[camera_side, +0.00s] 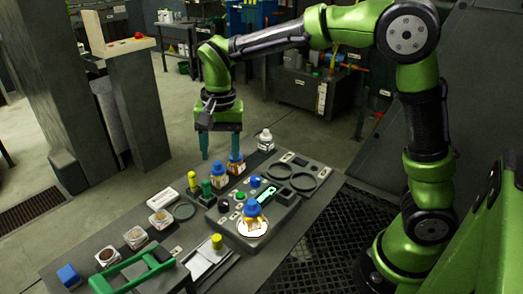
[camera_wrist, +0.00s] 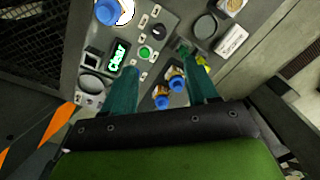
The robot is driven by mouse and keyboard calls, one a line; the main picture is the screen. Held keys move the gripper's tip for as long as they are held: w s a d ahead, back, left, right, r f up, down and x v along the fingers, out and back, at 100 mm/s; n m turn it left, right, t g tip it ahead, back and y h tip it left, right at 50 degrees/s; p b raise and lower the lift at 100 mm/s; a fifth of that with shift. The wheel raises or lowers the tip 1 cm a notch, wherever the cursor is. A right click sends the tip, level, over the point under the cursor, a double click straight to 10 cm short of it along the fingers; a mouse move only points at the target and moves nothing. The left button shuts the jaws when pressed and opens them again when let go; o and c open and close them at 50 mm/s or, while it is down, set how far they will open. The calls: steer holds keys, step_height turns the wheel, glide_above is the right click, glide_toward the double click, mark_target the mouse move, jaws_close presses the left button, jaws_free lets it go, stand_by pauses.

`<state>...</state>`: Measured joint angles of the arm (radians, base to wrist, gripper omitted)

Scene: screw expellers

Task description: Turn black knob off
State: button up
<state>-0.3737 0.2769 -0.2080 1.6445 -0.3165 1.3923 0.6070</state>
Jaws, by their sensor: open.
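A small black knob (camera_wrist: 158,30) sits on the grey control panel (camera_wrist: 135,22) in the wrist view, beyond my fingertips and close to a green button (camera_wrist: 145,52). In the side view the black knob (camera_side: 223,206) is small near the panel's left part; its setting is too small to tell. My gripper (camera_side: 218,153) is open and empty, pointing down above the far side of the bench, behind the panel. In the wrist view the two teal fingers of my gripper (camera_wrist: 163,68) stand wide apart with the panel beyond them.
Blue-capped bottles (camera_side: 220,172) stand between my gripper and the panel. A larger blue-capped jar (camera_side: 253,222) stands on a round plate at the panel's front. A lit green display (camera_side: 267,193) is beside it. A white-capped bottle (camera_side: 265,140) stands at the back.

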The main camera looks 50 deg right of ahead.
steer(key=r+m, duration=0.1)
glide_toward(223, 202)
step_height(223, 202, down, 9)
steer(key=shift+w+a, duration=0.1)
steer(key=shift+w, duration=0.05)
stand_by(0.3)
steer(key=shift+c, duration=0.3)
steer(key=c, duration=1)
